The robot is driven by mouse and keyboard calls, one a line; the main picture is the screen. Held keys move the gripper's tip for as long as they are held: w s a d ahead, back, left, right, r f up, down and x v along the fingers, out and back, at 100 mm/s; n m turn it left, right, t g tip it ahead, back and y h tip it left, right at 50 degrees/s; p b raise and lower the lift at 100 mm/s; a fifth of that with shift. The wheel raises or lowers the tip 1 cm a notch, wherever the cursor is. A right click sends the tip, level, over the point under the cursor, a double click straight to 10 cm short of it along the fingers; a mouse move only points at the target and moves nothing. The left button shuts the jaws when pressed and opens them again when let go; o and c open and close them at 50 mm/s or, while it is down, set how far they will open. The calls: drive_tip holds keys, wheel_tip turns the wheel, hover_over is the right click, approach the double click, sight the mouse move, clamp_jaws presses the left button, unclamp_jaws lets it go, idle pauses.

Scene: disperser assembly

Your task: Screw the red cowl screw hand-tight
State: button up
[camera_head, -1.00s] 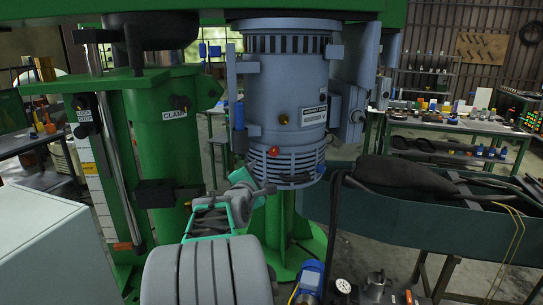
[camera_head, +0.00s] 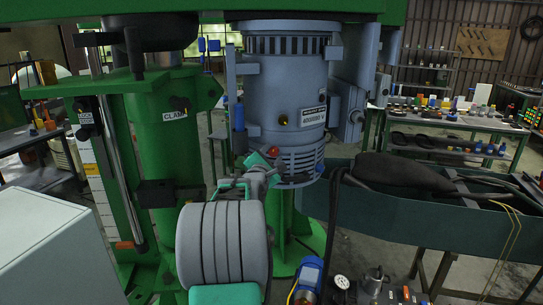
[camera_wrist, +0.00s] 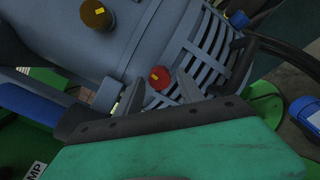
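The red cowl screw (camera_head: 274,151) sits on the lower left of the blue-grey motor housing (camera_head: 287,85), just above the slotted cowl (camera_head: 300,165). In the wrist view the red screw (camera_wrist: 159,77) shows its round head with a small yellow mark. My gripper (camera_head: 266,163) is close below and to the left of it in the head view. In the wrist view my gripper (camera_wrist: 160,88) is open, its two grey fingertips apart with the screw head between and just beyond them. I cannot tell whether either finger touches it.
A brass-coloured knob (camera_head: 283,120) sits higher on the housing, and a blue one (camera_wrist: 238,19) on the cowl to the right. A dark hose (camera_head: 333,210) hangs to the right of the motor. A green column (camera_head: 170,140) stands to the left.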

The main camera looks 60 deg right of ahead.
clamp_jaws()
